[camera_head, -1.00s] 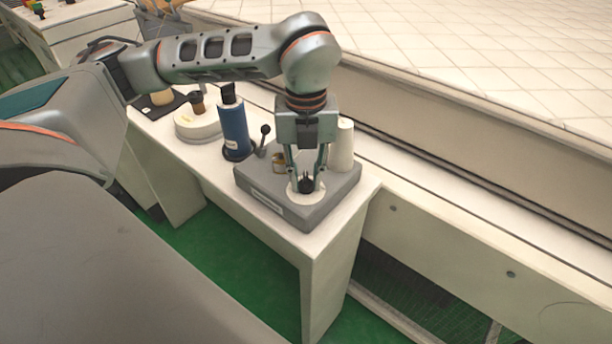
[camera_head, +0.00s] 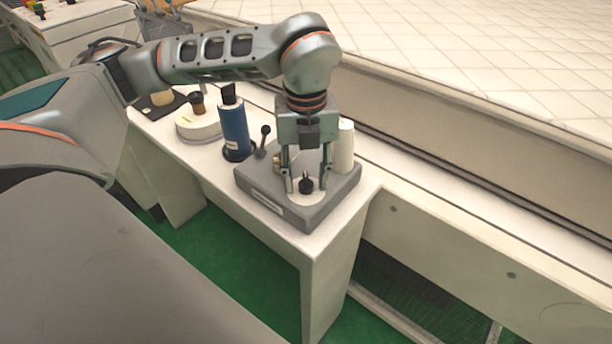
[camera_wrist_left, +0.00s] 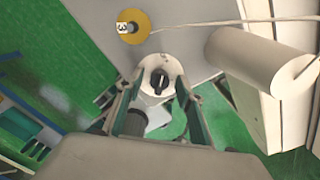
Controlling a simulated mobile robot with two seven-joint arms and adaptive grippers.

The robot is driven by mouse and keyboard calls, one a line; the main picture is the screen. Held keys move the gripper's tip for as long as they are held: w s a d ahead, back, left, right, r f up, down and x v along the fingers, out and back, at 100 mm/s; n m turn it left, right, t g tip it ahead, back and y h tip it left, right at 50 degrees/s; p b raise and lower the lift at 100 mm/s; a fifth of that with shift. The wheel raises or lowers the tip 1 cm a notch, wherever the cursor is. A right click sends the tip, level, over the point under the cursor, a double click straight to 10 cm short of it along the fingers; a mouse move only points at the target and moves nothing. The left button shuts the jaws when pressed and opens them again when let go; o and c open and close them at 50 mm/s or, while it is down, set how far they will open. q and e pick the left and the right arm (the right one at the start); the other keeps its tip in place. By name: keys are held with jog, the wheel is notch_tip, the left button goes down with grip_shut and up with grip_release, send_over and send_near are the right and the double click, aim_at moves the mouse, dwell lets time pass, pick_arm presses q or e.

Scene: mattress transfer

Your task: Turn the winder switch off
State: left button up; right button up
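The winder switch (camera_head: 306,186) is a small black knob on a white round plate, on top of a grey box (camera_head: 262,190). In the left wrist view the knob (camera_wrist_left: 159,82) has a pale line across it, running roughly up and down the picture. My left gripper (camera_head: 307,189) points down over it with the fingers spread, one on each side of the knob, apart from it and holding nothing. In the wrist view the two fingers (camera_wrist_left: 159,75) also stand either side of the white plate. My right gripper is not in view.
A white cone spool (camera_head: 344,147) stands behind the gripper on the box. A black ball-topped lever (camera_head: 264,140), a blue cylinder (camera_head: 234,128) and a white round base (camera_head: 198,127) stand to the left along the white table (camera_head: 335,222). A yellow disc (camera_wrist_left: 133,26) shows in the wrist view.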

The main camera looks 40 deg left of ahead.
aim_at(306, 178)
pick_arm(q)
notch_tip(306, 178, up, 12)
dwell(0.6)
dwell(0.5)
